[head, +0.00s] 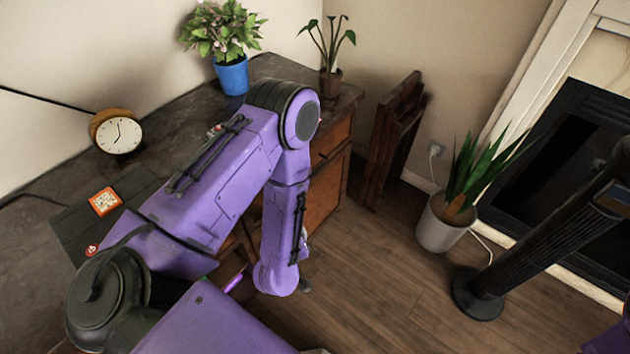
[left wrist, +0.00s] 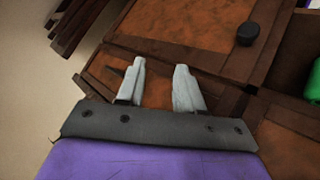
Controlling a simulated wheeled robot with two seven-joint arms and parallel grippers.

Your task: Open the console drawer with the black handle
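The wooden console (head: 318,195) has a dark top and orange-brown front panels, partly hidden by my left arm in the head view. In the left wrist view, a round black handle (left wrist: 248,33) sticks out of a wooden front panel (left wrist: 185,50), above and right of my fingers. My left gripper (left wrist: 160,68) points at the console's wooden front, with its two pale fingers apart and nothing between them. It is apart from the black handle. In the head view the fingers are mostly hidden behind my arm. My right gripper is not in view.
A dark open compartment holds a green object (left wrist: 314,82) at the right of the wrist view. On the console top stand a clock (head: 117,133), a blue-potted plant (head: 231,75) and a small plant (head: 331,84). A potted plant (head: 443,222) and black stand (head: 478,294) are on the floor.

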